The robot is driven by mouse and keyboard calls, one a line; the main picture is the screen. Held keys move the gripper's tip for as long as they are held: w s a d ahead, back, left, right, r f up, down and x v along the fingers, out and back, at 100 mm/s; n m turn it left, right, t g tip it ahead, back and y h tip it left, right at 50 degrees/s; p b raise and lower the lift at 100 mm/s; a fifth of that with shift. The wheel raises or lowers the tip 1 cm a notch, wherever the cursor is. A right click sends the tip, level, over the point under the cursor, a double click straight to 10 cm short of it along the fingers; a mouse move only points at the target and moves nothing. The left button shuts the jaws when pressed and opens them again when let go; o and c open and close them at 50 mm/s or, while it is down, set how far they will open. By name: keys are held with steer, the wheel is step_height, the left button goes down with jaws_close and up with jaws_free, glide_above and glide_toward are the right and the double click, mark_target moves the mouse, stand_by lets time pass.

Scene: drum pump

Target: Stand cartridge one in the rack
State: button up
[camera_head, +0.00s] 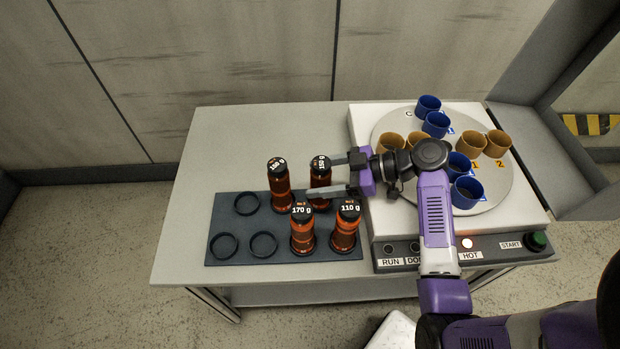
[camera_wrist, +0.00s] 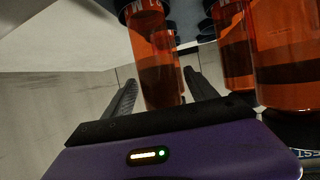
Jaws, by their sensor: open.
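The dark rack (camera_head: 285,258) lies on the left of the table. Several amber cartridges with black caps stand on its right half. The front two read 170 g (camera_head: 302,234) and 110 g (camera_head: 345,228); a third (camera_head: 280,186) stands at the back left. My gripper (camera_head: 321,178) is open, reaching left, with its fingers on either side of the back-right cartridge (camera_head: 319,180). In the wrist view that cartridge (camera_wrist: 160,70) stands between the spread fingers; contact is not clear. Its foot is partly hidden. I cannot tell which cartridge is number one.
Empty ring sockets (camera_head: 247,203) fill the rack's left side. A white machine (camera_head: 360,122) with a round turntable (camera_head: 487,188) holding blue and tan cups stands at right. Its front panel has a lit HOT lamp (camera_head: 467,243) and a green START button (camera_head: 537,239).

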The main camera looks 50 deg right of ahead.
steer(key=v, duration=0.9)
steer(key=shift+s+b, duration=0.15)
steer(key=shift+b, duration=0.3)
steer(key=shift+d, duration=0.1)
